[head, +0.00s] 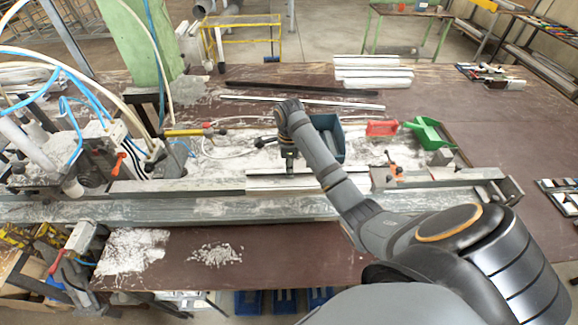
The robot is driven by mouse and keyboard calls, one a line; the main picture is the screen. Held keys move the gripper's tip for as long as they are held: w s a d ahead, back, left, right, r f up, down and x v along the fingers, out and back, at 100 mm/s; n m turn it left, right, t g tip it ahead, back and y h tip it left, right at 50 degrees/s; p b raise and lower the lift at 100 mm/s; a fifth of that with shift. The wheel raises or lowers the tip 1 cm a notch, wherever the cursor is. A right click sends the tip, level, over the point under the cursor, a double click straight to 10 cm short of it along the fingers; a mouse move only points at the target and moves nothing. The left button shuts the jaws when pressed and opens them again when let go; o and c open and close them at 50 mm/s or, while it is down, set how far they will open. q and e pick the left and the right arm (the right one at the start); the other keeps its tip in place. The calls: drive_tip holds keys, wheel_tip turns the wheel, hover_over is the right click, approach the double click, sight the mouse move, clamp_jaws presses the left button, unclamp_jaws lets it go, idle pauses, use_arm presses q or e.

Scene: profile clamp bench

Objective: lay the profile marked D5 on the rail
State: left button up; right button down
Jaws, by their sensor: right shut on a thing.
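My right gripper (289,160) comes in from the lower right and points down over the rail (200,208), a long grey metal beam across the bench. It is shut on a pale, straight profile (330,183) lying lengthwise along the rail. The profile appears to be at the rail's upper face; I cannot tell whether it rests fully on it. No D5 marking is legible. My arm hides part of the profile and the area behind it. My left gripper is not in view.
A white strip (340,104), a black strip (300,88) and stacked white profiles (372,74) lie behind. A blue bin (330,130), red tray (382,128) and green scoop (428,133) stand behind the rail. An orange-handled clamp (393,168) sits right; machinery with hoses stands left.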

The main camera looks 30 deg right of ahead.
drive_tip(key=f+b, duration=0.2)
drive_tip(key=f, duration=0.1)
drive_tip(key=shift+w+a, duration=0.1)
drive_tip(key=shift+w, duration=0.1)
wheel_tip(320, 180, down, 4)
drive_tip(key=b, duration=0.5)
drive_tip(key=shift+s+r, duration=0.1)
drive_tip(key=shift+r, duration=0.1)
drive_tip(key=shift+f, duration=0.35)
drive_tip(key=shift+f+b, duration=0.3)
drive_tip(key=shift+f, duration=1.65)
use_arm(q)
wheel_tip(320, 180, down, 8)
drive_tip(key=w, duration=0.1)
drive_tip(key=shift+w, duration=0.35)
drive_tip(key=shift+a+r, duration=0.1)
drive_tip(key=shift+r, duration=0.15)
use_arm(e)
drive_tip(key=shift+f, duration=0.15)
drive_tip(key=c, duration=1.2)
unclamp_jaws()
drive_tip(key=shift+o, duration=0.2)
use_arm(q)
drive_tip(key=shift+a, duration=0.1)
use_arm(e)
drive_tip(key=shift+f, duration=0.1)
